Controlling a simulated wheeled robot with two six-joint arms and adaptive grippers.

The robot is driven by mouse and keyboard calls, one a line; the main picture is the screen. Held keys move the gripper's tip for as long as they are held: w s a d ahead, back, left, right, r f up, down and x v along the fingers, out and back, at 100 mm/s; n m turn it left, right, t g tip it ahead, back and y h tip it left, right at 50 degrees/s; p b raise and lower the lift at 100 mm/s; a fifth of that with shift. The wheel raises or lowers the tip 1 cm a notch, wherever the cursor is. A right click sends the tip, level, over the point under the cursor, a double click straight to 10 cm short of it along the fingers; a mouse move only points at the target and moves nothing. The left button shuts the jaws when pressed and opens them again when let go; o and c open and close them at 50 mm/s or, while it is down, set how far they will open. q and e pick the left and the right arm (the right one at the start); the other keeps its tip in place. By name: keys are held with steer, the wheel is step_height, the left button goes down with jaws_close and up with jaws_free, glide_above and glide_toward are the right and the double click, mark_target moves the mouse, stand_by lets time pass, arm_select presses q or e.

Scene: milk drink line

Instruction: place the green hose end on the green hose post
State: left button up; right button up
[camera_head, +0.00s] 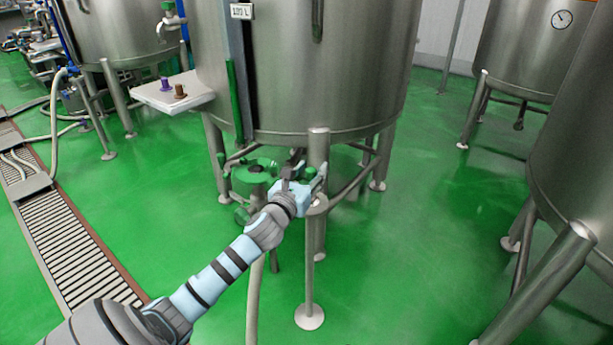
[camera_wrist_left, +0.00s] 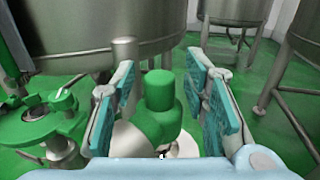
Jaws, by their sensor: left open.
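My left gripper (camera_head: 306,176) is open below the front of the large steel tank, beside the top of a thin steel post (camera_head: 310,260). In the left wrist view, its two pale blue fingers (camera_wrist_left: 165,105) stand on either side of a green fitting (camera_wrist_left: 158,92), apparently the green hose end, with a grey metal part (camera_wrist_left: 128,138) at its left. Gaps show between the fingers and the fitting. A pale hose (camera_head: 254,300) runs down behind my left forearm; its upper end is hidden. Whether the fitting sits on the post is unclear. My right gripper is out of view.
A green-topped valve or pump (camera_head: 254,174) stands just left of the gripper; it also shows in the wrist view (camera_wrist_left: 40,125). Tank legs (camera_head: 318,150) stand close behind. A white shelf (camera_head: 172,92) juts out at left.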

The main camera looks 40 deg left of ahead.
arm_select(q)
steer(key=shift+s+r, duration=0.2)
steer(key=shift+r, duration=0.05)
steer(key=p+v, duration=0.3)
steer(key=v, duration=0.8)
steer(key=s+a+f+n+g, duration=0.1)
steer(key=s+f+n+g, duration=0.3)
steer(key=f+n, duration=0.7)
steer(key=s+a+f+n+g, duration=0.1)
steer(key=s+f+n+g, duration=0.35)
steer(key=f, duration=1.25)
steer(key=s+d+f+n+g+h, duration=0.4)
steer(key=s+d+f+n+g, duration=0.1)
steer(key=s+d+f+n, duration=1)
steer(key=s+f+n, duration=0.3)
steer(key=s+f, duration=0.1)
steer(key=f, duration=0.1)
steer(key=shift+d, duration=0.2)
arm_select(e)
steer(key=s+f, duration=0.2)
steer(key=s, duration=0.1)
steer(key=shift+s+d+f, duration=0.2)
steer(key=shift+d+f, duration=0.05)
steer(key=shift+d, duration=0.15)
arm_select(q)
steer(key=shift+w, duration=0.1)
